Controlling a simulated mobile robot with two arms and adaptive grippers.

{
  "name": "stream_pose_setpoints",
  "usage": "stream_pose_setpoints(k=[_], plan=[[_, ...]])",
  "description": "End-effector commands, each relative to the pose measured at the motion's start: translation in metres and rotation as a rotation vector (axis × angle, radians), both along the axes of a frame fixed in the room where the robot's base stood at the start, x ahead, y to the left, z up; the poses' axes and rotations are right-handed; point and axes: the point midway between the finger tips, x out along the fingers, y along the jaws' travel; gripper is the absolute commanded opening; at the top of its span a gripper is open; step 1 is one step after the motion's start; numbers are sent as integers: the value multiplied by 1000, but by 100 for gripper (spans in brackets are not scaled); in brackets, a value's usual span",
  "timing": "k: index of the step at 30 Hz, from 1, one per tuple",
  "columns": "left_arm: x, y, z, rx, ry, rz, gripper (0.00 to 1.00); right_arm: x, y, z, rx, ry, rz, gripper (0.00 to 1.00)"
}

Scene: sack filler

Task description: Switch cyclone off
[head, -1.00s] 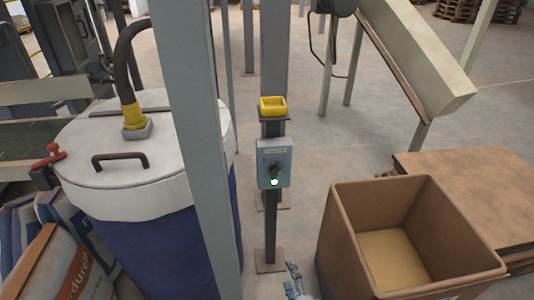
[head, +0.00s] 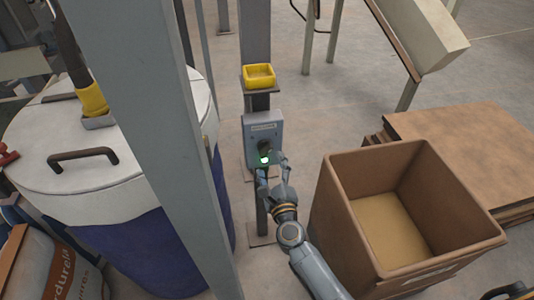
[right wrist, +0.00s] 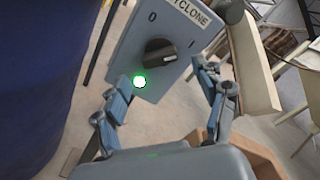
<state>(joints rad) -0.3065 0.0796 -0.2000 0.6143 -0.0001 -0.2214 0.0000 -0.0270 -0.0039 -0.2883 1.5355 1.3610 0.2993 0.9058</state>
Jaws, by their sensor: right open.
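The grey cyclone control box (head: 263,128) is on a dark post in the head view. In the right wrist view the box (right wrist: 127,58) fills the upper middle, tilted, with a "CYCLONE" label and the marks 0 and I. Its black rotary knob (right wrist: 160,53) has a pale mark at its right end. The green lamp (right wrist: 140,81) below it is lit; it also glows in the head view (head: 264,159). My right gripper (head: 272,167) is open and empty just in front of the box's lower part. Its fingers (right wrist: 163,73) lie either side below the knob, apart from it. My left gripper is out of view.
A yellow tray (head: 259,72) sits above the box. A grey column (head: 150,120) and a white-lidded blue drum (head: 140,235) stand to the left. A brown open bin (head: 340,210) stands close to my right arm, with stacked brown boards (head: 465,145) behind it.

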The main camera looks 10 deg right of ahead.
Motion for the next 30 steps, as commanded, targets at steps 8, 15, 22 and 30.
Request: stream_pose_setpoints(k=[8, 15, 22, 30], plan=[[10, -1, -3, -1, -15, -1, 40, 43, 0, -1, -1, -1, 1, 72], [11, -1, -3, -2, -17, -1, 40, 53, 0, 0, 0, 0, 1, 72], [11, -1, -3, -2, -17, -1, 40, 52, 0, -1, -1, 1, 1, 64], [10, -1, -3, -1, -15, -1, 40, 52, 0, -1, -1, 1, 1, 17]])
